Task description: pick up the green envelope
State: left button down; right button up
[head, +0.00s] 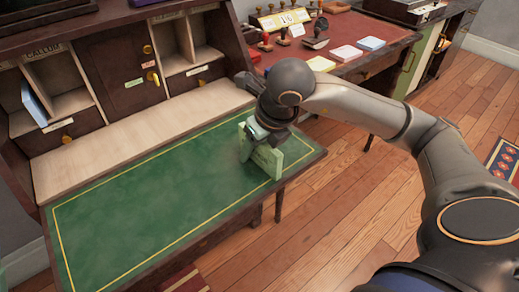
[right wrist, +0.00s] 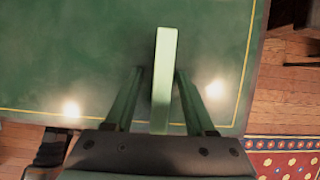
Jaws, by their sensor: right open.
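The green envelope (head: 266,159) is a thick pale green block standing on edge on the green desktop, near its right end. It also shows in the right wrist view (right wrist: 163,75), seen from above as a narrow upright strip. My right gripper (head: 258,135) is above it, pointing down. In the right wrist view its two fingers (right wrist: 160,98) lie on either side of the envelope, with a visible gap on each side. The gripper is open, and part of the envelope is hidden behind it in the head view. My left gripper is not in view.
The green desktop (head: 140,205) with a gold border line is clear to the left. Behind it are wooden pigeonholes with a blue-white item (head: 35,103) in one. A red-topped table (head: 345,35) with stamps and paper stacks stands at the back right.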

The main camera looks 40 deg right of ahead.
jog(key=shift+f, duration=0.2)
dwell(0.4)
grip_shut()
dwell(0.5)
